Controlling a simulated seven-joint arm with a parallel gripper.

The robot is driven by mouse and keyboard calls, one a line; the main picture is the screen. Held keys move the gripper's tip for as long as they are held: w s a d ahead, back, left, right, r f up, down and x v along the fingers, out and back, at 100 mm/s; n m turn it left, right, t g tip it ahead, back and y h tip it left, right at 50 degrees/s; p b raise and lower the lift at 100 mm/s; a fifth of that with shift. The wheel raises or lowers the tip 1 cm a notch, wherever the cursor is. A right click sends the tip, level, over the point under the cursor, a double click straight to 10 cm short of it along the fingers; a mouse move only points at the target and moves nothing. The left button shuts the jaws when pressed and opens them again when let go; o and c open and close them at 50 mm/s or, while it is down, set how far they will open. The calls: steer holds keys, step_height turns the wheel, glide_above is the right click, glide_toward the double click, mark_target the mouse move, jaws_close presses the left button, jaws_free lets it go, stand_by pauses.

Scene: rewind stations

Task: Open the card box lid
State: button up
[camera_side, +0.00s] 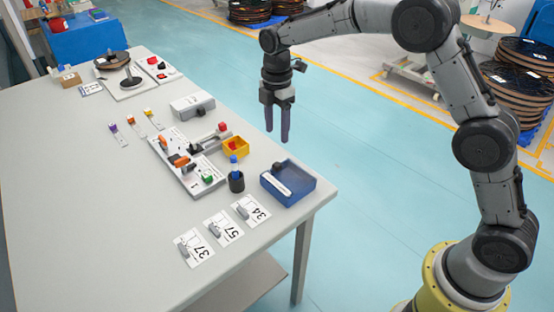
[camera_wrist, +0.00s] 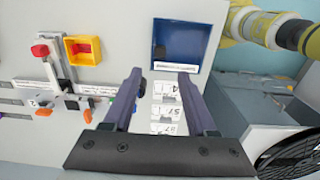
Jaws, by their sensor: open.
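The blue box (camera_side: 298,190), which I take for the card box, sits near the table's right front corner. It has a white label strip and a small dark knob on its left part. In the wrist view its blue top (camera_wrist: 183,40) is just beyond my fingertips, with the label at its near edge. Its top looks closed, but I cannot tell for sure. My gripper (camera_side: 278,138) hangs fingers down, above and behind the box in the side view, apart from it. In the wrist view my gripper (camera_wrist: 163,75) has its two fingers spread with nothing between them.
Number cards with clips (camera_side: 223,228) lie in front of the box. A black cup with a blue pen (camera_side: 236,180), a yellow bin (camera_side: 235,150) and a white fixture board (camera_side: 185,160) stand to its left. A grey box (camera_side: 192,106) stands farther back. The table's left front is clear.

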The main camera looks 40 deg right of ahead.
mark_target(277, 163)
step_height(277, 163, down, 11)
steer(key=shift+r, duration=0.1)
stand_by(0.3)
jaws_close()
stand_by(1.4)
